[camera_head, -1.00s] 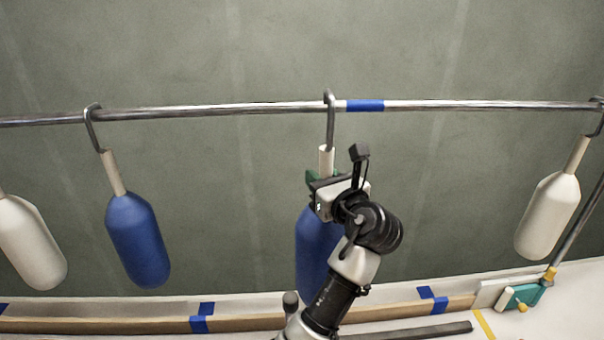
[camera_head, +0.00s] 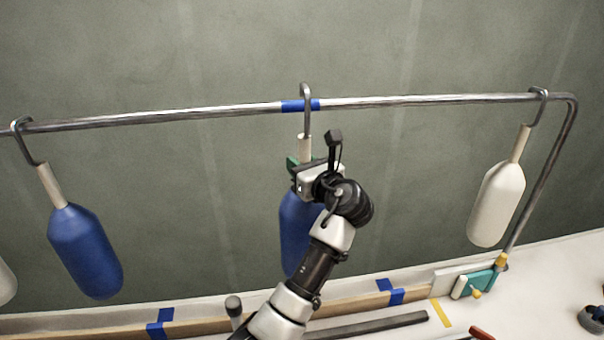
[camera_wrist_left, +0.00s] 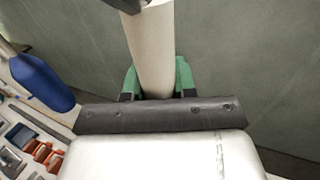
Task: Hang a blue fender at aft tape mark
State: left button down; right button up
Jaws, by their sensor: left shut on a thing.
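A blue fender (camera_head: 294,232) hangs upright below the metal rail (camera_head: 420,101), partly hidden by my left arm. My left gripper (camera_head: 304,168) is shut on its pale neck (camera_head: 304,148); the neck also shows between the green fingers in the left wrist view (camera_wrist_left: 153,50). The fender's grey hook (camera_head: 306,95) is at the rail, in front of the blue tape mark (camera_head: 289,106), with tape visible on both sides of it. Whether the hook bears on the rail I cannot tell. My right gripper is not in view.
Another blue fender (camera_head: 85,250) hangs at the left, and a white fender (camera_head: 497,203) hangs near the rail's bent right end. The rail between them and the held fender is free. Below is a ledge with a wooden strip (camera_head: 350,303) and blue tape pieces.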

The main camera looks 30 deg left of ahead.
pick_arm(q)
jog(key=shift+w+a+b, duration=0.75)
jog(key=shift+w+b, duration=0.15)
jog(key=shift+w, duration=0.15)
jog(key=w+a+f+b, duration=0.2)
jog(key=f, duration=0.1)
jog(key=shift+w, duration=0.4)
jog(key=c, duration=0.8)
grip_release()
jog(key=shift+s, duration=0.1)
jog(key=shift+f, duration=0.15)
